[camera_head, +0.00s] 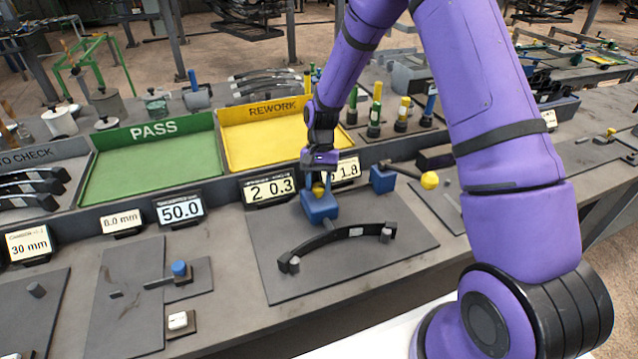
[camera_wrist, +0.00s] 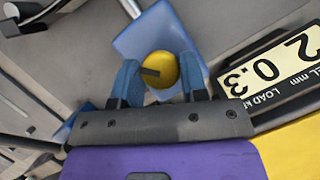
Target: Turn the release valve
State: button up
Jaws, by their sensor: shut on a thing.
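A yellow round valve knob (camera_wrist: 159,68) with a dark bar across it sits on top of a blue block (camera_head: 320,208). In the wrist view the blue block (camera_wrist: 150,32) spreads out under the knob. My gripper (camera_head: 319,188) points down over the block, and its two blue fingers (camera_wrist: 159,80) stand on either side of the knob, shut on it. In the head view the fingers hide most of the knob. A black curved leaf spring (camera_head: 335,237) lies in front of the block on a grey plate (camera_head: 400,250), between two grey posts.
A display reading 2 0.3 (camera_head: 270,190) stands close behind the block. A green PASS tray (camera_head: 150,160) and a yellow REWORK tray (camera_head: 262,140) lie behind. To the right are a small blue block (camera_head: 382,179) and a yellow ball-shaped knob (camera_head: 430,180).

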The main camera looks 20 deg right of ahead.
jog(key=n+h, duration=0.1)
jog(key=n, duration=0.3)
jog(key=shift+a+n+g+h, duration=0.1)
jog(key=shift+n+g+h, duration=0.2)
jog(key=shift+n+h, duration=1)
jog(key=shift+n, duration=1.6)
jog(key=o, duration=0.9)
jog(key=v, duration=1)
jog(key=shift+a+r, duration=0.2)
jog(key=shift+r, duration=0.25)
